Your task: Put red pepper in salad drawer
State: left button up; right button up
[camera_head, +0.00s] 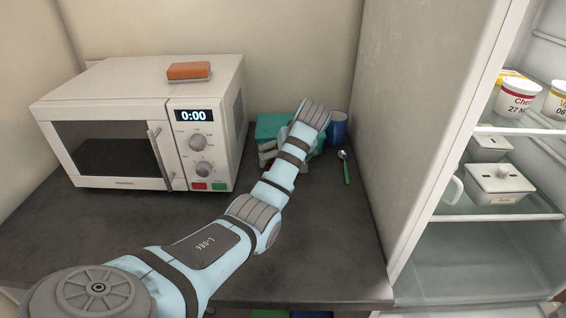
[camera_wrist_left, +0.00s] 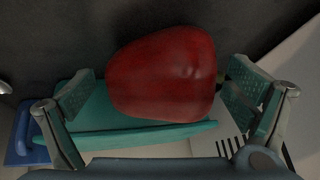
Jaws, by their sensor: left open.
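A red pepper (camera_wrist_left: 163,75) fills the middle of the left wrist view. My left gripper (camera_wrist_left: 160,86) is open, with one finger on each side of the pepper. A gap shows at the left finger; contact at the right finger is unclear. A teal item (camera_wrist_left: 180,133) lies just below the pepper in that view. In the head view my left arm reaches over the counter to a teal-and-white stack (camera_head: 270,127), and the arm hides the pepper and gripper. The open fridge (camera_head: 430,130) is at the right; I cannot clearly make out a salad drawer. My right gripper is not in view.
A microwave (camera_head: 110,125) with an orange sponge (camera_head: 189,71) on top stands left on the dark counter (camera_head: 345,245). A blue mug (camera_head: 338,128) and green-handled spoon (camera_head: 346,170) are near the stack. Fridge shelves hold tubs (camera_head: 518,97) and a white lidded container (camera_head: 498,183).

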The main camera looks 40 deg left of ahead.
pick_arm(q)
jog(key=shift+x, duration=0.8)
jog(key=shift+r, duration=0.2)
jog(key=c, duration=1.3)
